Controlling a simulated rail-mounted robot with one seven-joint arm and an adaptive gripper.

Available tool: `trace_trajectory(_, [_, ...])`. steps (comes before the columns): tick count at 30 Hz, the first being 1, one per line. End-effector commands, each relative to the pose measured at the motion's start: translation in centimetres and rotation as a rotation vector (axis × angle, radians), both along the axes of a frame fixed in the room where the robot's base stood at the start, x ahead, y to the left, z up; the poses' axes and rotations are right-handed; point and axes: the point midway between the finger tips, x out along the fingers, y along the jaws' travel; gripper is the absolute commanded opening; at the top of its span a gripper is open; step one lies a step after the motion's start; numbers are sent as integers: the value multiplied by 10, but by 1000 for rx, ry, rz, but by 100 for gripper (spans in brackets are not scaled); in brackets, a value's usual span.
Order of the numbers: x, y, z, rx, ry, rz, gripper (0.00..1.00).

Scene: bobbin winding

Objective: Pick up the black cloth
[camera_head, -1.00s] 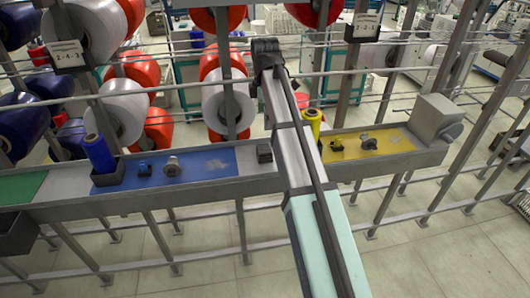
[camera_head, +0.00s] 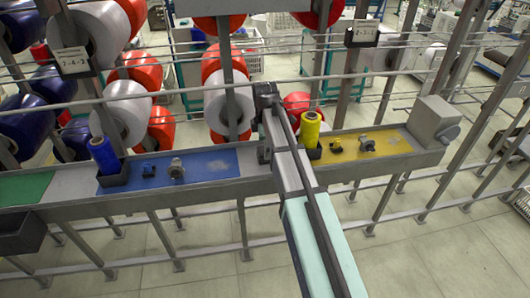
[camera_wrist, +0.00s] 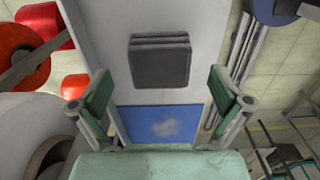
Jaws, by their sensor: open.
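The black cloth (camera_wrist: 160,61) is a dark folded square with visible layers, lying flat on the bare grey bench top just beyond the blue mat (camera_wrist: 162,123). My gripper (camera_wrist: 160,90) is open and empty in the wrist view, its green-padded fingers wide apart. The cloth lies between and a little beyond the fingertips in that picture, apart from both. In the head view my arm reaches over the bench between the blue and yellow mats, and the cloth cannot be told clearly from my wrist there.
A blue spool (camera_head: 103,155) in a dark holder and small metal fittings stand on the blue mat. A yellow spool (camera_head: 310,130) stands close to the right of my arm. A grey box (camera_head: 432,119) is at the bench's right end. Rails and large bobbins (camera_head: 123,108) are behind.

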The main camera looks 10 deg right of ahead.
Motion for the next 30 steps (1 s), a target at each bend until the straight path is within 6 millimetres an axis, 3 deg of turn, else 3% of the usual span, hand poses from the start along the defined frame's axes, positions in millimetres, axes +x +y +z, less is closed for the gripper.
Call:
trace_trajectory(6, [-1,0,-17,0,1,0,100])
trace_trajectory(14, [0,0,-19,0,-1,0,100])
trace_trajectory(18, [0,0,-19,0,-1,0,50])
trace_trajectory(19, [0,0,-19,0,0,0,40])
trace_trajectory(20, [-1,0,-19,0,0,0,36])
trace_trajectory(30, [-1,0,-18,0,0,0,36])
